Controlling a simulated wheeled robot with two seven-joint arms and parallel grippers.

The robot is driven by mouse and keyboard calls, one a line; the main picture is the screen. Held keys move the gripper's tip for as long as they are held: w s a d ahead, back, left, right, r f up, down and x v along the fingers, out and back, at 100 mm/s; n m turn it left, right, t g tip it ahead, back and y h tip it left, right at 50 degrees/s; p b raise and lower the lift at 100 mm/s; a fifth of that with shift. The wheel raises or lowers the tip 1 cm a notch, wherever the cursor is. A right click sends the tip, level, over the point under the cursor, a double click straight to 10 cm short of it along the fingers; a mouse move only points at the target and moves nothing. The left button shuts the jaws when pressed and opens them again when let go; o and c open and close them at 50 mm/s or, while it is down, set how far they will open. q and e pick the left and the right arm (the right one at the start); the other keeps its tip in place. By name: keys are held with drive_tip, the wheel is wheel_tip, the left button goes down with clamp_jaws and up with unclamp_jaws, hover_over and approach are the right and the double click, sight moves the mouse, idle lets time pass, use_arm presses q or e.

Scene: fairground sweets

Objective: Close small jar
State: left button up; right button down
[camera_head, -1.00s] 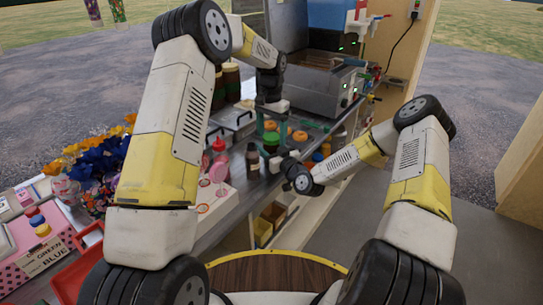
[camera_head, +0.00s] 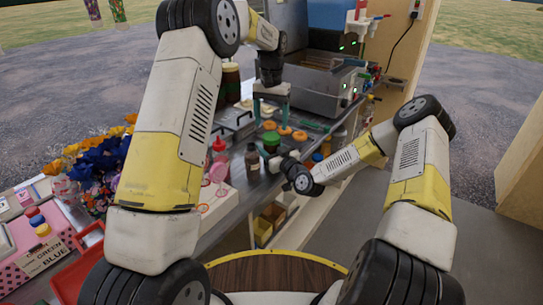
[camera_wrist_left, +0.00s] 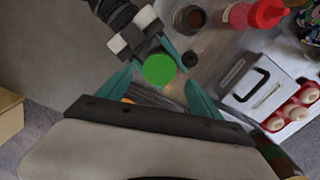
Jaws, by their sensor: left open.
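The small jar with its green lid (camera_head: 271,139) stands on the metal counter, and the lid shows from above in the left wrist view (camera_wrist_left: 159,69). The lid is on top of the jar; I cannot tell how tightly it sits. My left gripper (camera_head: 271,107) is open and empty above the lid, pointing down, with a gap between. Its teal fingers flank the lid in the left wrist view. My right gripper (camera_head: 271,160) is low beside the jar, its teal fingers close to it below the lid. Whether they grip the jar is hidden.
A small black cap (camera_wrist_left: 190,58) lies near the lid. A metal fryer (camera_head: 322,83) stands farther back.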

sight(271, 137)
use_arm(q)
wheel_tip(271, 137, up, 3)
drive_tip(key=n, duration=0.5)
drive_tip(key=shift+f+n, duration=0.2)
drive_tip(key=shift+n, duration=0.2)
drive_tip(key=shift+f, duration=4)
drive_tip(key=c, duration=1.5)
drive_tip(key=o, duration=1.6)
wheel_tip(271, 137, up, 12)
drive_tip(key=shift+w, duration=0.1)
